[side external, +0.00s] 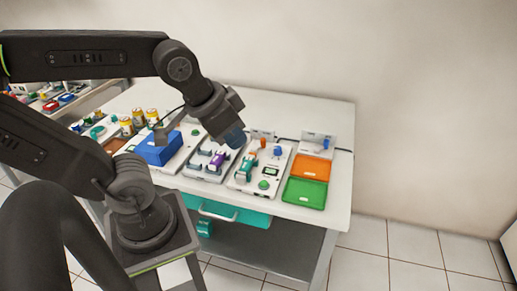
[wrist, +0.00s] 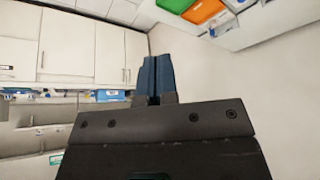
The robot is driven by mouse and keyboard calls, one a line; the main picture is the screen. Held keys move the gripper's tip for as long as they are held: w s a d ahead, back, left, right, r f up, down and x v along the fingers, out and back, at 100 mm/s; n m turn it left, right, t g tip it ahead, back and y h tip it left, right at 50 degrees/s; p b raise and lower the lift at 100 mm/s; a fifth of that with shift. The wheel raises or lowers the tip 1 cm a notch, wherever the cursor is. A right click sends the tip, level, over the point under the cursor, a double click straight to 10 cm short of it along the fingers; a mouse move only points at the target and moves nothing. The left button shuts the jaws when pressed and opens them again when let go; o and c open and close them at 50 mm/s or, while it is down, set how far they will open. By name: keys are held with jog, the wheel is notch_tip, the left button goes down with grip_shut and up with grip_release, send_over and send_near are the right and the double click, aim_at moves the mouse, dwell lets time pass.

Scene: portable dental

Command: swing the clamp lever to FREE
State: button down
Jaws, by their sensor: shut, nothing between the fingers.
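My gripper (side external: 235,138) hangs above the bench, over the back of the small white device panels. Its dark blue fingers are together and empty in the wrist view (wrist: 156,78). Below it, one white panel (side external: 240,183) carries an orange-and-teal handled piece (side external: 247,165), a small display and a green button (side external: 263,185). To its left, a grey-white panel holds a purple-and-teal piece (side external: 217,160) between grey supports. I cannot tell for sure which part is the clamp lever, and no FREE marking is readable. The gripper appears apart from all these pieces.
An orange tray (side external: 310,168) and a green tray (side external: 305,193) lie at the right of the bench. A blue box (side external: 158,150) and several yellow containers (side external: 139,118) stand at left. A white unit with a blue knob (side external: 325,143) is behind the trays.

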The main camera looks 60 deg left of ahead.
dwell(0.4)
jog(key=c, duration=1.6)
grip_release()
jog(key=shift+w+a+r, duration=0.1)
jog(key=shift+w+a, duration=0.05)
jog(key=shift+w, duration=0.1)
jog(key=shift+c, duration=0.2)
jog(key=o, duration=0.6)
jog(key=w+a+g, duration=0.1)
jog(key=w+a, duration=0.4)
jog(key=w, duration=0.3)
jog(key=shift+w+a+r+g+y, duration=0.25)
jog(key=shift+w+r+g+y, duration=0.1)
jog(key=shift+r+g+y, duration=0.05)
jog(key=shift+o, duration=0.2)
jog(key=w+a+f+g, duration=0.1)
jog(key=w+a, duration=0.4)
jog(key=shift+w+a+f, duration=0.15)
jog(key=shift+f, duration=0.1)
jog(key=g, duration=0.3)
send_over(263, 139)
notch_tip(263, 139, down, 13)
jog(key=shift+h, duration=0.4)
notch_tip(263, 139, down, 13)
jog(key=shift+f, duration=0.15)
jog(key=shift+c, duration=0.2)
grip_shut()
